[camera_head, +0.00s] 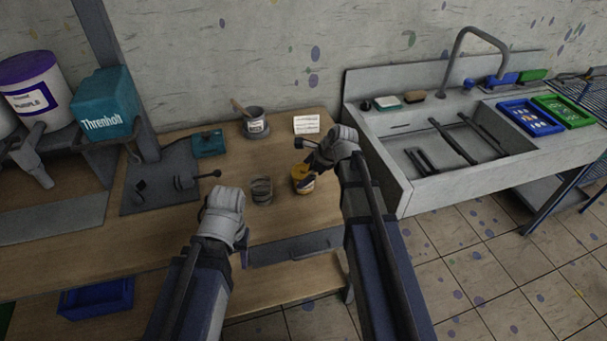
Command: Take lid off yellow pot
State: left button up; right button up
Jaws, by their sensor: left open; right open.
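A small yellow pot (303,183) stands on the wooden table, left of the sink. My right gripper (313,166) is at the pot's top, partly covering it, with its jaws open. Whether its fingers touch the lid cannot be told, and the lid itself is mostly hidden. My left gripper (240,252) is open and empty, lower left of the pot, over the table's front part. A dark grey pot (261,190) stands just left of the yellow pot.
A grey can with a stick (256,124) and a white card (306,124) are behind on the table (285,222). A teal box (208,143) and a dark scale-like plate (150,196) are to the left. The sink (398,178) borders the right side.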

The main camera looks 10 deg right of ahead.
jog(key=c, duration=1.4)
jog(key=shift+r, duration=0.1)
notch_tip(320, 180, up, 6)
jog(key=p, duration=0.6)
jog(key=shift+r+p, duration=0.25)
jog(key=shift+p, duration=0.05)
jog(key=shift+r, duration=0.1)
